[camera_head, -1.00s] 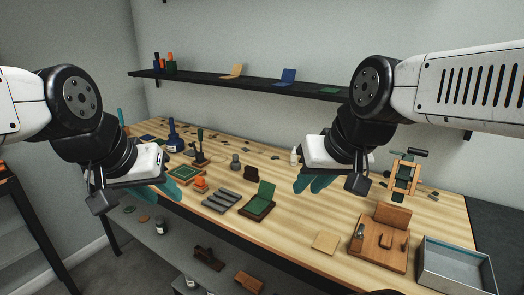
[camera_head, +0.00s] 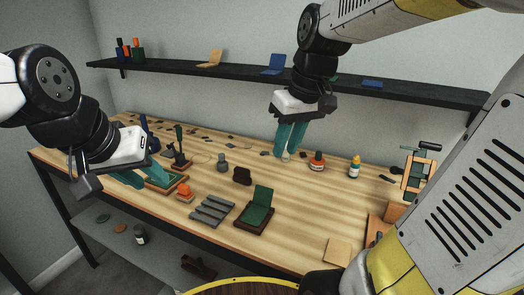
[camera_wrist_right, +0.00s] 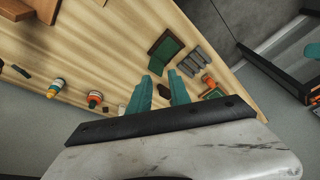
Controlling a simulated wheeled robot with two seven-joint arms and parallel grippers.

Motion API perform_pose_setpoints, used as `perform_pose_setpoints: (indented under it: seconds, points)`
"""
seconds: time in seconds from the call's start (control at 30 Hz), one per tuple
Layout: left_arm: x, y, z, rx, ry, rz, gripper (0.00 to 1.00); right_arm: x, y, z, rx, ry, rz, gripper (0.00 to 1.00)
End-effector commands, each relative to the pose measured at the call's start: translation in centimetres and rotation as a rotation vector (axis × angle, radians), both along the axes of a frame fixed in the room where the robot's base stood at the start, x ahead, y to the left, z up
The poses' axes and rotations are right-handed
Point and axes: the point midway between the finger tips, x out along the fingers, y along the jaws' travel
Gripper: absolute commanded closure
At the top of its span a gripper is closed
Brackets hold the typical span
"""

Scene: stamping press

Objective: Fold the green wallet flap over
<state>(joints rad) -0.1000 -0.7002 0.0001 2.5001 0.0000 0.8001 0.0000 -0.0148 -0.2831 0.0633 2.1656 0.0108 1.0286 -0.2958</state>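The green wallet (camera_head: 257,206) stands open on a dark brown base near the middle front of the table, its flap raised upright. It also shows in the right wrist view (camera_wrist_right: 165,50), ahead of the fingers. My right gripper (camera_head: 284,154) has teal fingers pointing down with a gap between them. It is empty, above the back of the table, behind and to the right of the wallet and apart from it. My left gripper (camera_head: 143,181) is at the left, by a green pad in a wooden frame (camera_head: 168,183). Its fingers overlap in view, so their gap is unclear.
Grey ribbed blocks (camera_head: 211,210) lie just left of the wallet, with an orange stamp (camera_head: 184,191) beyond. A dark brown block (camera_head: 242,176) stands behind it. Bottles (camera_head: 354,168) and a wooden press (camera_head: 417,170) are at the right. A black shelf (camera_head: 240,78) crosses the back wall.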

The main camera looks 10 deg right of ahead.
Motion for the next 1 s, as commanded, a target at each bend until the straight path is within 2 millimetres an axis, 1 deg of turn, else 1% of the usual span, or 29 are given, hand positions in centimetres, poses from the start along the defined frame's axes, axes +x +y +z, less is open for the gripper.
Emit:
perform_pose_setpoints:
  seconds: [0.03,0.17,0.27,0.4,0.47,0.6,0.7,0.8,0.9,1.0]
  points:
    - [0.0,0.0,0.0,0.0,0.0,0.0,0.64,0.8,0.0,-0.2,-0.004,0.025,0.022,0.76]
    - [0.0,0.0,0.0,0.0,0.0,0.0,0.64,2.9,0.1,-0.9,-0.014,0.09,0.1,0.76]
    - [0.0,0.0,0.0,0.0,0.0,0.0,0.64,5.1,0.2,-1.9,-0.015,0.158,0.181,0.76]
    - [0.0,0.0,0.0,0.0,0.0,0.0,0.64,8.4,0.4,-3.9,0.005,0.259,0.313,0.76]
    - [0.0,0.0,0.0,0.0,0.0,0.0,0.64,9.7,0.4,-5.0,0.02,0.301,0.37,0.76]
    - [0.0,0.0,0.0,0.0,0.0,0.0,0.64,12.5,0.4,-8.0,0.074,0.39,0.501,0.76]
    - [0.0,0.0,0.0,0.0,0.0,0.0,0.64,14.0,0.3,-10.0,0.12,0.439,0.582,0.76]
    - [0.0,0.0,0.0,0.0,0.0,0.0,0.64,14.9,0.3,-11.5,0.157,0.471,0.639,0.76]
    - [0.0,0.0,0.0,0.0,0.0,0.0,0.64,15.4,0.3,-12.4,0.179,0.487,0.67,0.76]
    - [0.0,0.0,0.0,0.0,0.0,0.0,0.64,15.5,0.3,-12.7,0.188,0.493,0.683,0.76]
